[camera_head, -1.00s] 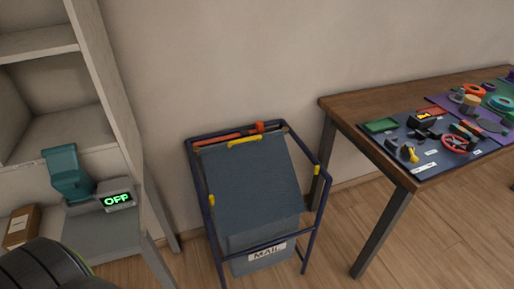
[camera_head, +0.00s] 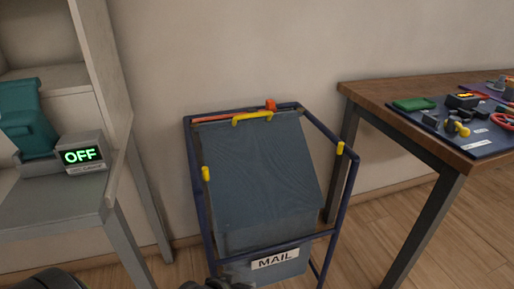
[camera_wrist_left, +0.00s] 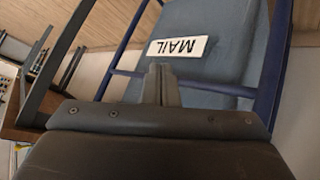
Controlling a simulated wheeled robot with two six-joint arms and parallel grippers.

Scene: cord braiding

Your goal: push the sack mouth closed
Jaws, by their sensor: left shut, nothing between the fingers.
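The blue-grey mail sack (camera_head: 255,175) hangs in a dark blue tube frame (camera_head: 341,200). A broad sloping panel runs from the back rail toward the front; I cannot tell how far the mouth is open. A yellow handle (camera_head: 252,118) sits at the panel's top edge. The white MAIL label (camera_head: 275,259) is on the sack's front. My left gripper (camera_head: 214,284) shows at the bottom edge, in front of the sack. In the left wrist view its fingers (camera_wrist_left: 160,72) are shut and empty, pointing toward the sack below the label (camera_wrist_left: 177,46). My right gripper is not in view.
Yellow clips (camera_head: 206,174) sit on the frame's side rails, and an orange piece (camera_head: 271,105) is on the back rail. A shelf with a scale reading OFF (camera_head: 83,156) stands left. A wooden table (camera_head: 372,93) with tools stands right. Wall is close behind.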

